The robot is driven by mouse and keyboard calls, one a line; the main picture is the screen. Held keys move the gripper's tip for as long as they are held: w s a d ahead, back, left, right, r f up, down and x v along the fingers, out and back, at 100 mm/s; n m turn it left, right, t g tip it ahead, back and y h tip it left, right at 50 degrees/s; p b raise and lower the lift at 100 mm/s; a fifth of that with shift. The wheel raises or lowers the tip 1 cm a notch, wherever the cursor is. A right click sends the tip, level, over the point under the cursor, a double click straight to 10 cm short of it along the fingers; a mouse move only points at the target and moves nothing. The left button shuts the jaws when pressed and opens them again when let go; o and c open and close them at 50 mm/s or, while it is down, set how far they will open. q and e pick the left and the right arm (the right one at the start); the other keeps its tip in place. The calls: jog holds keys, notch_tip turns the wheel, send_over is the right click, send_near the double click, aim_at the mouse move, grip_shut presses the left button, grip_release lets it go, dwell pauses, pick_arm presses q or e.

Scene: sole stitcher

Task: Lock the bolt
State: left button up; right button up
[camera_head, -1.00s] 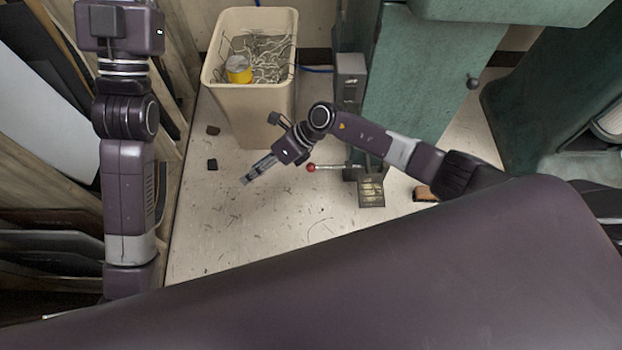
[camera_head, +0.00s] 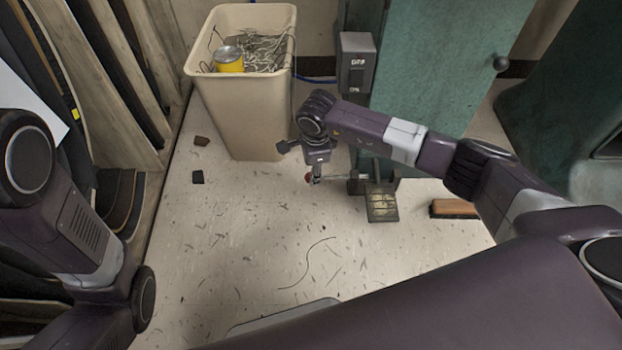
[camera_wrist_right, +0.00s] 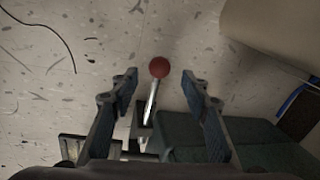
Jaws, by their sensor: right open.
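The bolt handle is a thin metal rod (camera_wrist_right: 150,101) ending in a red ball (camera_wrist_right: 159,67). In the right wrist view, my right gripper (camera_wrist_right: 161,82) is open, with one finger on each side of the rod and ball. Gaps show on both sides. In the head view, the right gripper (camera_head: 316,179) points down at the red ball (camera_head: 308,178), partly covering the ball and rod. The rod runs right to a mount on the green machine (camera_head: 440,75). My left arm shows at the left edge, but its gripper is out of view.
A beige bin (camera_head: 245,115) of wire scraps with a yellow can (camera_head: 229,59) stands behind. A grey switch box (camera_head: 356,62) and a metal pedal (camera_head: 382,205) are near the rod. Boards lean at left.

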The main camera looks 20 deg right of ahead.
jog(key=f+b, duration=0.1)
jog(key=f, duration=0.2)
jog(key=shift+w+f, duration=0.1)
jog(key=shift+w, duration=0.1)
jog(key=shift+w+f+b, duration=0.2)
jog(key=shift+f+b, duration=0.35)
grip_shut()
